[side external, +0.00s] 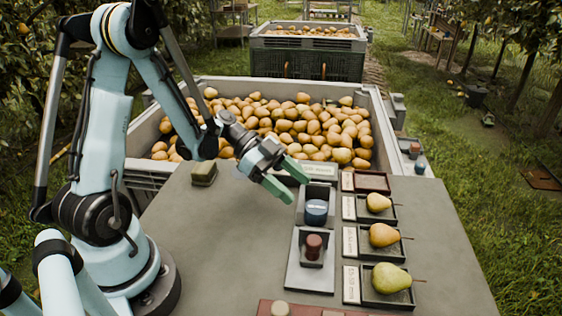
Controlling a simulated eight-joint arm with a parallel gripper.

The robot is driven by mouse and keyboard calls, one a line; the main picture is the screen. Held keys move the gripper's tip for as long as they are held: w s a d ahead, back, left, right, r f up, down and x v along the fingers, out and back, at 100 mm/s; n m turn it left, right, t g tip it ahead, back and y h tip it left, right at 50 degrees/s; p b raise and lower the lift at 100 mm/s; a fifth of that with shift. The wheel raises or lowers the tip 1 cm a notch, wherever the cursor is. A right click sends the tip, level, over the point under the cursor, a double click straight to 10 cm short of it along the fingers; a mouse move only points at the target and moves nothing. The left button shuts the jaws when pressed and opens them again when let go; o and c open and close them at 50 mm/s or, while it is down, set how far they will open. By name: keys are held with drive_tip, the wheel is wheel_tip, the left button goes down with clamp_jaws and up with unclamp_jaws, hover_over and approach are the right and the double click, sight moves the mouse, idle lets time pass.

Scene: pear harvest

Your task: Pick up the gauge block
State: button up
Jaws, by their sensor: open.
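An olive-green block (204,172) lies on the grey table (230,235) near its back left edge, beside my arm. It may be the gauge block, but I cannot tell for sure, as no marking on it is readable. My gripper (289,184) is open and empty, with green fingertips pointing right and down. It hangs over the table to the right of the olive block, near the back of a grey holder. That holder carries a dark blue cylinder (316,212) and a dark red knobbed piece (313,247).
Three dark trays at right hold single pears (378,202), (383,235), (391,279); a reddish tray (373,182) behind them looks empty. A large crate (376,108) of pears stands behind the table. The table's left-centre is clear. A reddish item (310,308) lies at the front edge.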

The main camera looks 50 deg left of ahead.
sight(318, 207)
drive_tip(key=shift+x, duration=3)
drive_tip(key=shift+s, duration=0.1)
drive_tip(key=shift+c, duration=0.3)
drive_tip(key=c, duration=0.8)
drive_tip(key=shift+r, duration=0.15)
